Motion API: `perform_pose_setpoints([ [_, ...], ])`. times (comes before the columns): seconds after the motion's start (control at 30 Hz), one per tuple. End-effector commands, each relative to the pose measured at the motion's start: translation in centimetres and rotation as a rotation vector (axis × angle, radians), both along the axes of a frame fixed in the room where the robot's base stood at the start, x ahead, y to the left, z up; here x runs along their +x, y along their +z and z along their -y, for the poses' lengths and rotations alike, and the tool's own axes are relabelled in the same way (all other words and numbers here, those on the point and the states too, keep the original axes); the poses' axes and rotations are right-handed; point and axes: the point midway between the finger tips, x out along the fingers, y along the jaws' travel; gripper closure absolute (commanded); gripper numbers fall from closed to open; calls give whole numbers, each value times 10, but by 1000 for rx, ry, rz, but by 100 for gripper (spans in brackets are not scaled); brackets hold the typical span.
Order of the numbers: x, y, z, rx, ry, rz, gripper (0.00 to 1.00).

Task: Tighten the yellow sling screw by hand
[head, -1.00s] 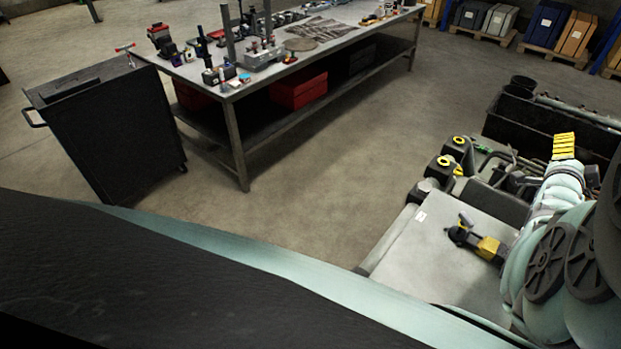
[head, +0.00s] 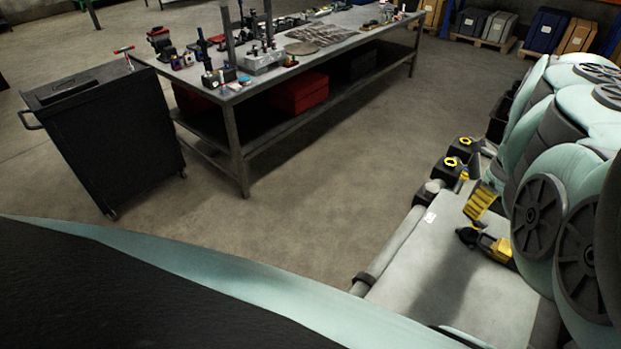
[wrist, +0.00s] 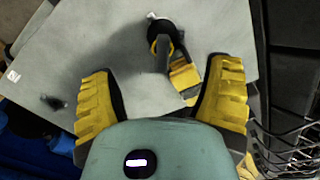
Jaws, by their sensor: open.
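A yellow and black fitting (head: 498,248) lies on a grey flat-topped surface (head: 405,275) at the lower right of the head view; I take it for the sling screw, but cannot be sure. In the wrist view the fitting (wrist: 184,76) shows a dark rounded end and a yellow body. My gripper (wrist: 162,70) has its two ridged yellow fingers spread wide, with nothing between them in contact. The fitting lies ahead of and between the fingers, closer to the right one. In the head view my gripper (head: 480,202) hangs above the surface, beside the fitting. Any thread is hidden.
Two black parts with yellow rings (head: 451,162) stand behind the grey surface. A black tool cabinet (head: 112,140) and a long workbench (head: 240,92) with tools and red boxes are farther off. Open floor lies between. A wire basket (wrist: 285,150) is at lower right in the wrist view.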

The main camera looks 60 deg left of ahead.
Motion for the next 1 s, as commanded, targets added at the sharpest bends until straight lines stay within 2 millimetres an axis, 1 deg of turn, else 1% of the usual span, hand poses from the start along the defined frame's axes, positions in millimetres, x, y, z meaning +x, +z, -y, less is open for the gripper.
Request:
perform_pose_setpoints([
  [0.5,3,3,3,4,808,6,22],
  [1.0,2,0,3,8,1613,3,22],
])
